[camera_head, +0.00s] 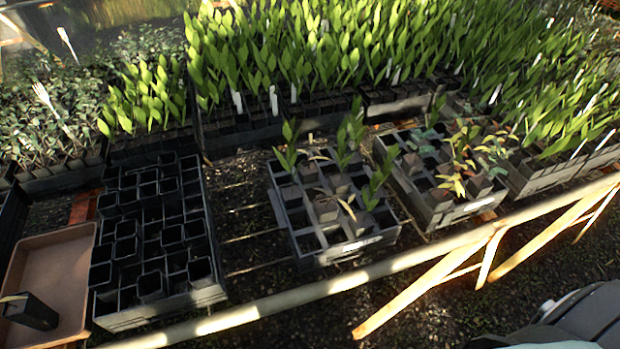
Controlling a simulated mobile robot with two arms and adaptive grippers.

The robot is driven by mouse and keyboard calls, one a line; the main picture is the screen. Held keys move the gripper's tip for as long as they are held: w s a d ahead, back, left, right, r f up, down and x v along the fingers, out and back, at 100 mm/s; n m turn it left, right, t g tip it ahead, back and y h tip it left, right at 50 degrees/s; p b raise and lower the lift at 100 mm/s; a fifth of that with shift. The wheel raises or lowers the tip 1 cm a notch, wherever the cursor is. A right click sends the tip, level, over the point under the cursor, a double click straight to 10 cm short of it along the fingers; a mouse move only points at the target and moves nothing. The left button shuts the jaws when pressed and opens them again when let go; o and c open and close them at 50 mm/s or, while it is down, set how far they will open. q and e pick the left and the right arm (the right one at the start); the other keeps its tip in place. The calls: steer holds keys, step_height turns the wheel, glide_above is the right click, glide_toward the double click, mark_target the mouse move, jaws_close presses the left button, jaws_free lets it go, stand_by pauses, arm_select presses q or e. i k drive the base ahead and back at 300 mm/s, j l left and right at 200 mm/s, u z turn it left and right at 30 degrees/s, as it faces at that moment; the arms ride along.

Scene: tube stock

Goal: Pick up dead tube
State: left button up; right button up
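A black tube (32,312) with a small pale wisp at its top lies tilted in the brown tray (22,262) at the lower left. The middle crate (362,243) holds several tubes, some with green shoots and some with thin brownish, dry-looking leaves (346,207). The right crate (460,211) holds several tubes with yellow-brown plants (455,185) and grey-green ones. I cannot tell for certain which plants are dead. Neither of my grippers is in view; a dark part at the bottom right seems to be mine.
A crate of empty black tubes (205,293) stands beside the brown tray. A pale rail (300,295) with slanted struts runs along the bench's front edge. Dense green seedlings (300,45) with white labels fill the back. Bare bench slats (245,238) show between the crates.

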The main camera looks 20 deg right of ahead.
mark_target(326, 208)
steer(key=z, duration=0.75)
